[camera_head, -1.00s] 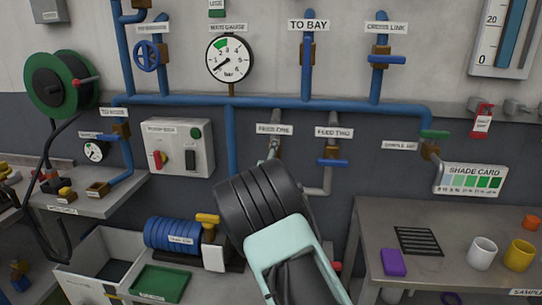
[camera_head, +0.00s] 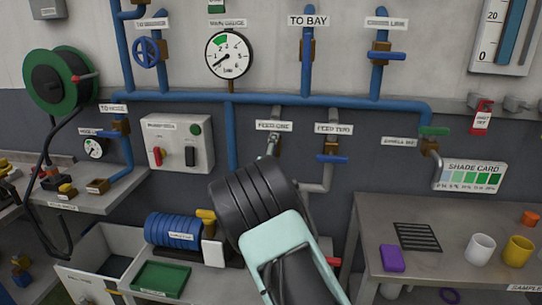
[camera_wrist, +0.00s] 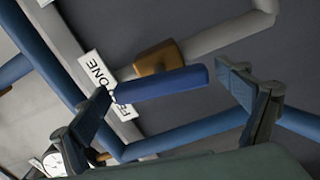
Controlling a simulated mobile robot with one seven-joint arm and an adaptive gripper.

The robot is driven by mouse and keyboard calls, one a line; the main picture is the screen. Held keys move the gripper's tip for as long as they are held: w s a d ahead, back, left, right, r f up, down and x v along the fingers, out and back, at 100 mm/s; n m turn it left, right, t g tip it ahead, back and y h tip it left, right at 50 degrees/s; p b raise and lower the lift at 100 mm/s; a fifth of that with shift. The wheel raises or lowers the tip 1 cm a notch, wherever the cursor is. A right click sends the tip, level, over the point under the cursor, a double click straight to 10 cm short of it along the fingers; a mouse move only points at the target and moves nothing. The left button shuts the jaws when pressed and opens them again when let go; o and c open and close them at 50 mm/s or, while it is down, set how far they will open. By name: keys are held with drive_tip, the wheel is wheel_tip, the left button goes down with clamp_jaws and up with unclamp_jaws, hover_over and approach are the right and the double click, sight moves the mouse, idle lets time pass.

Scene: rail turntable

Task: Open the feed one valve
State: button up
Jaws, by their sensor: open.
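The feed one valve shows in the wrist view, with a brown body (camera_wrist: 158,58) and a blue lever handle (camera_wrist: 160,84). The handle lies roughly in line with the grey pipe (camera_wrist: 232,35). My gripper (camera_wrist: 172,106) is open, with one finger near each end of the handle. I cannot tell whether either finger touches it. The white feed one label (camera_wrist: 100,80) is beside the valve, partly covered.
The feed two valve (camera_head: 332,158), just right, has its blue handle crosswise to its pipe. A blue header pipe (camera_head: 260,99) runs above. The pump box (camera_head: 178,143) is to the left. A grey bench (camera_head: 365,240) with cups stands at right.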

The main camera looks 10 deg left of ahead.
drive_tip(key=s, duration=1.2)
drive_tip(key=shift+a, duration=0.25)
